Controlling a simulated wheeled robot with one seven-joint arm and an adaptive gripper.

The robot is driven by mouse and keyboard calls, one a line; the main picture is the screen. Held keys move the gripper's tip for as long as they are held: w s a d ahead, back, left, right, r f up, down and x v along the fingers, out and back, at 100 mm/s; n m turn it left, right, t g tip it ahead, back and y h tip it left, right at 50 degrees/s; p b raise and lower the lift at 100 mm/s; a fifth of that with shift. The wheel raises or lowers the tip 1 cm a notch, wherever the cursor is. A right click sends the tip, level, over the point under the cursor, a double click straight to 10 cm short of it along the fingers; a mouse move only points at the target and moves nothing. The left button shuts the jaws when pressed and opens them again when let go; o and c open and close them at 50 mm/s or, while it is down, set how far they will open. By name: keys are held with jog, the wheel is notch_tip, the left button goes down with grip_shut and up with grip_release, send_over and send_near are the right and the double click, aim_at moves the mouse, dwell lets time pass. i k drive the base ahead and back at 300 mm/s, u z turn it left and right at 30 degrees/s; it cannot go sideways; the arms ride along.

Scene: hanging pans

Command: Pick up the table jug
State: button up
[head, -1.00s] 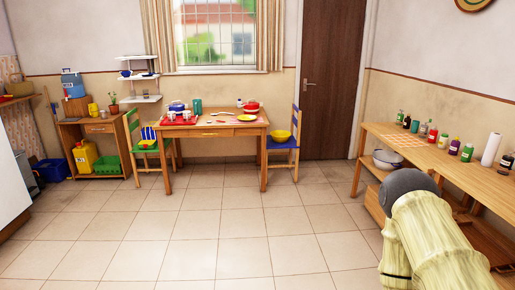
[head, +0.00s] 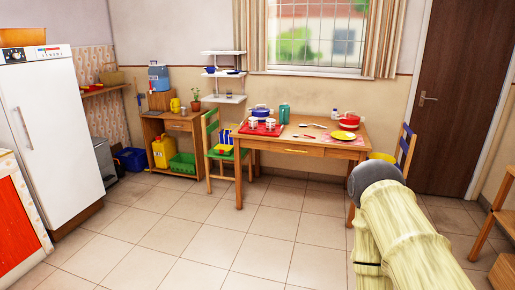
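A teal jug (head: 284,114) stands upright at the back of the wooden table (head: 300,149) under the window. It stands just right of a blue-and-white pot (head: 262,112). A smaller yellow jug (head: 175,105) stands on the wooden cabinet at the left; the teal one is the jug on the table. My arm, in a cream sleeve with a rounded grey end, reaches in from the lower right. It is well in front of the table and apart from the jug. My gripper's fingers do not show.
A red tray (head: 260,130) with cups, a yellow plate (head: 343,135) and cutlery lie on the table. A green chair (head: 212,150) stands at its left, a blue-backed chair (head: 405,147) at its right. The tiled floor (head: 190,235) before the table is clear. A white fridge (head: 45,140) stands left.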

aim_at(284, 109)
jog(key=u, duration=0.2)
jog(key=i, duration=3.5)
jog(key=z, duration=0.5)
jog(key=i, duration=0.85)
jog(key=z, duration=0.2)
